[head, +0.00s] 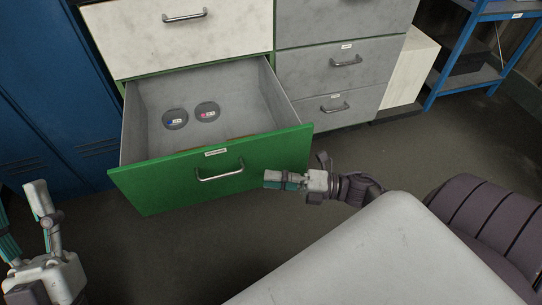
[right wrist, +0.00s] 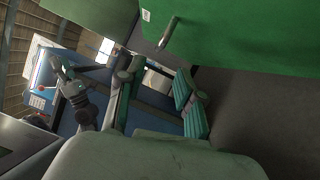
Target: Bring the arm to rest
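My right gripper (head: 280,180) is in front of the lower right part of the open green-fronted drawer (head: 150,188), to the right of its metal handle (head: 220,174). In the right wrist view its two fingers (right wrist: 158,97) stand apart with nothing between them. The handle (right wrist: 168,32) also shows there, beyond the fingers and apart from them. My left gripper (head: 24,222) is at the lower left of the head view, partly cut off by the edge. Its fingers are spread and hold nothing visible.
The drawer juts out from a cabinet (head: 190,45). Two round dark discs, one on the left (head: 175,119) and one on the right (head: 207,112), lie in it. A blue locker (head: 50,80) stands left and a blue shelf rack (head: 455,60) right. The floor between is clear.

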